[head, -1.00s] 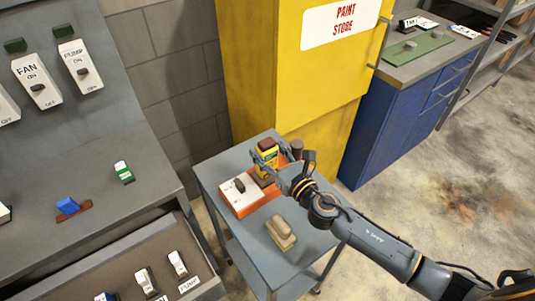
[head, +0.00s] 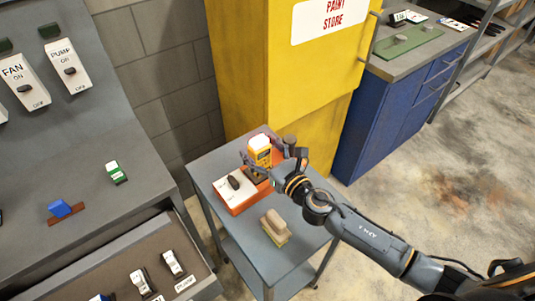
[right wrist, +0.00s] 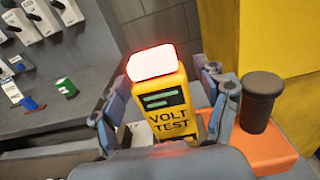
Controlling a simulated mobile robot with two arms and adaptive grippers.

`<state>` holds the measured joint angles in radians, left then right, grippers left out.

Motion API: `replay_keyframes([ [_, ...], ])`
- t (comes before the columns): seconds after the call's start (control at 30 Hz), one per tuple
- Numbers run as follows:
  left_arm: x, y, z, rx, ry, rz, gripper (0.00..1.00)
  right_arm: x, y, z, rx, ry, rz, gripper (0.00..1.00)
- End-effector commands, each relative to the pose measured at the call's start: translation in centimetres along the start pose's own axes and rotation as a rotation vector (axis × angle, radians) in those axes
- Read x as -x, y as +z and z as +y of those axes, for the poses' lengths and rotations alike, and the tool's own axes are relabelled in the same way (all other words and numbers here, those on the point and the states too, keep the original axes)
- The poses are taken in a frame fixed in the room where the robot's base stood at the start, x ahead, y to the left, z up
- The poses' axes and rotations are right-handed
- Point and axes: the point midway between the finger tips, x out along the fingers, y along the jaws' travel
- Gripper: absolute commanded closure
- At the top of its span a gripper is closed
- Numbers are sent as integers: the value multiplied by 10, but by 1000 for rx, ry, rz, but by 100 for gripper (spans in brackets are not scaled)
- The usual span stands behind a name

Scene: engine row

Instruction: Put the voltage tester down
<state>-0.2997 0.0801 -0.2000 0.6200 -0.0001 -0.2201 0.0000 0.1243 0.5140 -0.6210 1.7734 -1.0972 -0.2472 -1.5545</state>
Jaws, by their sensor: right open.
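The voltage tester (head: 260,150) is yellow and marked VOLT TEST. It stands upright at the orange unit (head: 237,206) on the grey cart (head: 290,209). In the right wrist view, the tester (right wrist: 163,103) has a bright white top with a red glow. My right gripper (head: 262,159) is open, with one finger on each side of the tester. In the right wrist view, the fingers of the gripper (right wrist: 164,106) flank its body. The tester's lower end is hidden behind the gripper. My left gripper is out of view.
A dark cylinder (right wrist: 261,98) stands close right of the gripper. A white panel with a dark knob (head: 234,183) is left of the tester. A tan and green block (head: 275,226) lies in front. The yellow paint store cabinet (head: 285,85) rises behind the cart.

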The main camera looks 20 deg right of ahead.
Motion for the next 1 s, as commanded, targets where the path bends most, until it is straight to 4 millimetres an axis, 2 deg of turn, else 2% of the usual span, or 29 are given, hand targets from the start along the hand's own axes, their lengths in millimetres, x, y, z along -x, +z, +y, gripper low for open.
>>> replay_keyframes([
  [0.03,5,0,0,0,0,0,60,0,6,0,0,0,-1,26],
  [0.13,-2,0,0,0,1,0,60,15,0,0,2,0,2,26],
  [0.4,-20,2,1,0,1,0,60,76,-2,0,0,2,3,26],
  [0.6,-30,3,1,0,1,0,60,106,0,0,0,-1,1,26],
  [0.8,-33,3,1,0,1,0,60,119,3,0,1,0,-2,26],
  [1.0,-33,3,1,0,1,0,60,120,4,0,1,0,-2,26],
])
